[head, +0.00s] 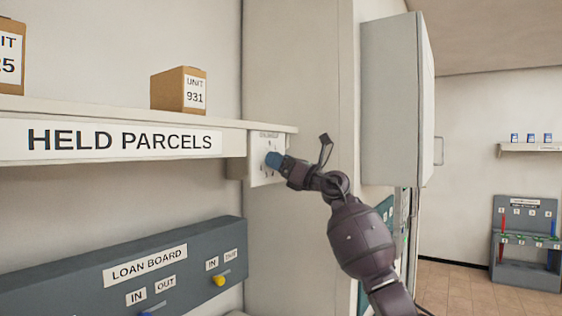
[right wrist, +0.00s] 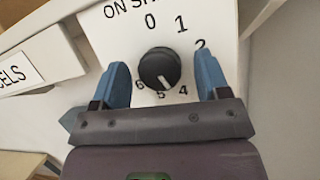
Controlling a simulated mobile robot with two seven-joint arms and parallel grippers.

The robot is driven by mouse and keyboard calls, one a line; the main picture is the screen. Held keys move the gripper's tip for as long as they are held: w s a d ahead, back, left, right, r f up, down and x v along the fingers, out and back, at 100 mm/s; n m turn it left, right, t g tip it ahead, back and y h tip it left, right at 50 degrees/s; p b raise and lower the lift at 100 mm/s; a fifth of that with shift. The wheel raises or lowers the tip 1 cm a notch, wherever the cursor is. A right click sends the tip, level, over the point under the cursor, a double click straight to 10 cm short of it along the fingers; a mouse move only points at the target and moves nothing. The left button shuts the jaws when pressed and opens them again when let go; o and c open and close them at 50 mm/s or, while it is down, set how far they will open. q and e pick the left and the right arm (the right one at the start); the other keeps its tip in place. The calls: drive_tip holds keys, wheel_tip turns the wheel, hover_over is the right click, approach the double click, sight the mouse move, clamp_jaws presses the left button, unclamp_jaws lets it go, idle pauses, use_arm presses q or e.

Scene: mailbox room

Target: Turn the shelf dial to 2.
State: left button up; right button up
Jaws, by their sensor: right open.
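The shelf dial (right wrist: 159,69) is a round black knob on a white plate, seen in the right wrist view. Printed numbers ring it, with 0 and 1 above, 2 at the upper right and 4, 5 and 6 below. A small white mark shows on the knob's lower part, seemingly toward 4 or 5. My right gripper (right wrist: 163,66) is open, its blue fingers on either side of the knob with visible gaps. In the head view my right gripper (head: 274,160) is at the dial plate (head: 256,172) and hides the knob. My left gripper is out of view.
The held parcels shelf (head: 235,142) carries a box marked 931 (head: 180,90) and another box at the left. A loan board (head: 60,282) is below. A white cabinet (head: 392,100) stands out from the wall right of the dial.

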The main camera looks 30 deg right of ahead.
drive_tip(key=shift+c, duration=0.5)
drive_tip(key=c, duration=0.8)
use_arm(q)
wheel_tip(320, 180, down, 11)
drive_tip(key=b, duration=1.1)
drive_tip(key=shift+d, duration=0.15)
use_arm(e)
drive_tip(key=shift+d+r+n+g+y, duration=0.1)
drive_tip(key=shift+n+g+y, duration=0.85)
drive_tip(key=shift+n, duration=2.3)
drive_tip(key=shift+a+n+g+y, duration=0.1)
drive_tip(key=shift+n+g+y, duration=0.15)
drive_tip(key=shift+n+g, duration=2.1)
drive_tip(key=shift+d+r+n+g+y, duration=0.1)
drive_tip(key=shift+n+g+y, duration=0.4)
drive_tip(key=shift+n, duration=3.6)
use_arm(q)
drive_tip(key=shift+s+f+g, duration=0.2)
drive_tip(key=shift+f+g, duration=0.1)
use_arm(e)
drive_tip(key=o, duration=0.9)
drive_tip(key=shift+d, duration=0.1)
